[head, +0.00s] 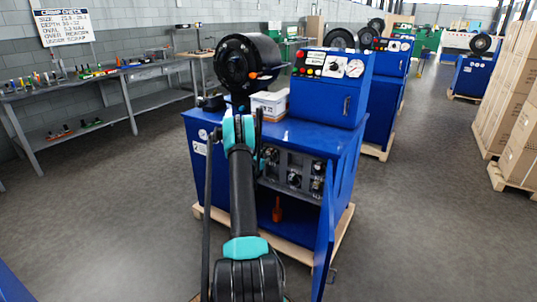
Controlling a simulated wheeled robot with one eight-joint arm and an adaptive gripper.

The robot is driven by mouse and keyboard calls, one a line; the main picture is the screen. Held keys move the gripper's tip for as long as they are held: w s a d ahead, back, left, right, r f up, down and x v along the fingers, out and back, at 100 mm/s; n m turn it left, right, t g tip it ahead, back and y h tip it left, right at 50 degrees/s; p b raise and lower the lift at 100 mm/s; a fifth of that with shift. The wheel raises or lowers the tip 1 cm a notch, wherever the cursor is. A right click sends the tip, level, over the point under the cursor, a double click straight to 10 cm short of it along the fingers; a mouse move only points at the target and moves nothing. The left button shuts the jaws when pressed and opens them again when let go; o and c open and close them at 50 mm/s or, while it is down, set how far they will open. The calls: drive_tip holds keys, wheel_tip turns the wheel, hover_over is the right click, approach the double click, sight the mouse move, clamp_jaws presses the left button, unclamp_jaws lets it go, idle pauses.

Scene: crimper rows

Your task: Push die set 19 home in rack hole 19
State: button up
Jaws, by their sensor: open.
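The die rack (291,176) is in the open front of the blue crimper cabinet (228,163). Several dark, round die sets with metallic faces sit in its holes. The hole numbers are too small to read, so I cannot tell which is die set 19 or how deep it sits. My arm rises in front of the cabinet and bends at a teal joint. My gripper (264,157) is mostly hidden behind the arm at the left end of the rack. It is open, but I cannot see whether it touches a die set.
The black crimper head (249,63), a white box (269,103) and the control box (329,87) stand on the cabinet. Its blue door (325,232) hangs open at right. An orange-red tool (277,209) is below the rack. Boxes (511,108) stand at far right; the floor between is clear.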

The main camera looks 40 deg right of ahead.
drive_tip(key=v, duration=1.1)
drive_tip(key=shift+s+a, duration=0.25)
drive_tip(key=shift+a, duration=0.1)
